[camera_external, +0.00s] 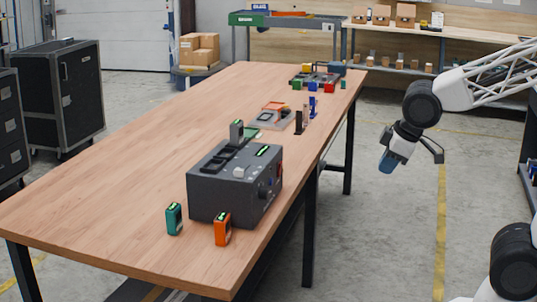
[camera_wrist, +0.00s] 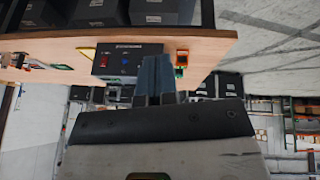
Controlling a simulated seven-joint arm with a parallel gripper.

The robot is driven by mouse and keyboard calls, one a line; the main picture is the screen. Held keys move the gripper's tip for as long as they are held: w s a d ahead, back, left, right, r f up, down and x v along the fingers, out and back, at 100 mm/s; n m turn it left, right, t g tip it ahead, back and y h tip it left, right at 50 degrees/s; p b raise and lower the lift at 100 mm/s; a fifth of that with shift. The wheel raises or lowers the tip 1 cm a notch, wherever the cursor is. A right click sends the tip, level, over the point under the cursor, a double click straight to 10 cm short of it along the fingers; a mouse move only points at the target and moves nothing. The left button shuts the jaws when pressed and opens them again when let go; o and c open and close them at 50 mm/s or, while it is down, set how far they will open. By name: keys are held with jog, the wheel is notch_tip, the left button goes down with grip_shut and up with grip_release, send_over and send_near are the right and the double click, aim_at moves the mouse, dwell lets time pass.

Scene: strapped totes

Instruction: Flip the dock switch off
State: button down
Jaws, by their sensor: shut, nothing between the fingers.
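The dock is a dark grey box (camera_external: 225,196) near the front end of the wooden table. Its front panel also shows in the wrist view (camera_wrist: 115,71), with a red switch (camera_wrist: 104,60) at its left and a blue knob beside it. In the external view, a bit of red shows at the box's right side; whether the switch is on or off is too small to tell. My gripper (camera_external: 386,162) is shut and empty, off the table's right edge and apart from the dock. Its fingers (camera_wrist: 153,80) cover part of the wrist view.
A teal device (camera_external: 174,218) and an orange device (camera_external: 222,229) stand by the dock's near side. Farther back on the wooden table (camera_external: 110,170) are small coloured parts and a tray. Open floor lies under my gripper.

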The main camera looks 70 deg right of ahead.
jog(key=w+d+f+n+t+h, duration=0.2)
jog(key=w+d+f+n+t, duration=0.15)
jog(key=w+d, duration=0.6)
jog(key=n+t+y, duration=0.1)
jog(key=n+t, duration=0.6)
jog(key=n, duration=0.2)
send_near(281, 166)
jog(key=s+a, duration=0.3)
jog(key=s, duration=0.1)
jog(key=s+d+f+n+t+y, duration=0.2)
jog(key=d+f+n+t, duration=0.2)
jog(key=d, duration=0.1)
jog(key=shift+s+f, duration=0.3)
jog(key=shift+s, duration=0.1)
jog(key=shift+w, duration=0.2)
jog(key=w, duration=0.4)
jog(key=w+r, duration=0.1)
jog(key=w, duration=0.8)
jog(key=shift+w+r, duration=0.15)
jog(key=shift+r, duration=0.15)
jog(key=shift+w, duration=0.1)
